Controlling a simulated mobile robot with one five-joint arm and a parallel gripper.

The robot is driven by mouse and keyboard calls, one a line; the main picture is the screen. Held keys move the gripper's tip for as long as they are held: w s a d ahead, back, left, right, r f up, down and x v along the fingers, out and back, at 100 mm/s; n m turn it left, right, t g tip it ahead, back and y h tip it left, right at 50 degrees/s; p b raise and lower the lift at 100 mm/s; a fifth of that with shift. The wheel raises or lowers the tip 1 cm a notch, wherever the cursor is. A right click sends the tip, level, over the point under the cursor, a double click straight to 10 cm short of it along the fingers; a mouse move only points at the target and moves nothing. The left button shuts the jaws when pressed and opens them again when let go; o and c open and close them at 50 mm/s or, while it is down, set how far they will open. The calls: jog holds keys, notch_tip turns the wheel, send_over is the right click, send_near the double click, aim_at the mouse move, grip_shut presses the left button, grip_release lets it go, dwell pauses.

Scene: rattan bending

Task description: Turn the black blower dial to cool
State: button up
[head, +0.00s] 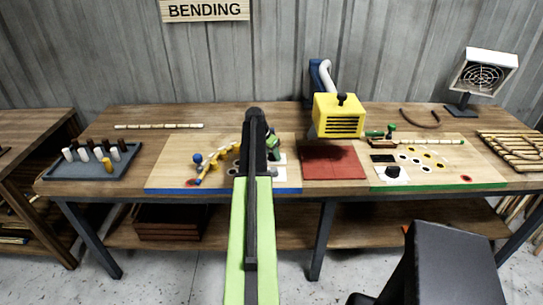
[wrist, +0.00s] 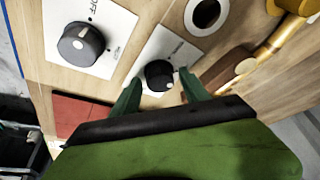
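In the wrist view a small black dial (wrist: 159,75) with a white mark stands on a white plate (wrist: 178,50) whose lettering is too blurred to read. My gripper (wrist: 160,78) is open, its green fingers on either side of this dial with a gap at each side; I cannot tell whether they reach down to its level. A larger dark dial (wrist: 81,45) sits on another white plate (wrist: 118,22) marked OFF, left of the fingers. Which of the two is the blower dial I cannot tell. In the head view my arm hides most of this area.
A yellow blower (head: 339,117) stands behind a red mat (head: 333,163). A second board (head: 440,181) with a green edge lies right of it. A tray (head: 75,170) with several pegs is at left. A wooden block (wrist: 225,69) lies near my right finger.

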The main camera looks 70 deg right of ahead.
grip_shut()
jog(key=shift+n, duration=0.3)
jog(key=n, duration=0.1)
jog(key=n+t, duration=0.1)
jog(key=n, duration=0.1)
jog(key=n+t, duration=0.1)
jog(key=n, duration=0.1)
jog(key=shift+s, duration=0.25)
jog(key=n+t, duration=0.1)
jog(key=n, duration=0.2)
jog(key=n+t, duration=0.1)
jog(key=n, duration=0.2)
jog(key=shift+s+y, duration=0.1)
jog(key=shift+y, duration=0.2)
jog(key=shift+n, duration=0.3)
jog(key=shift+o, duration=0.9)
grip_release()
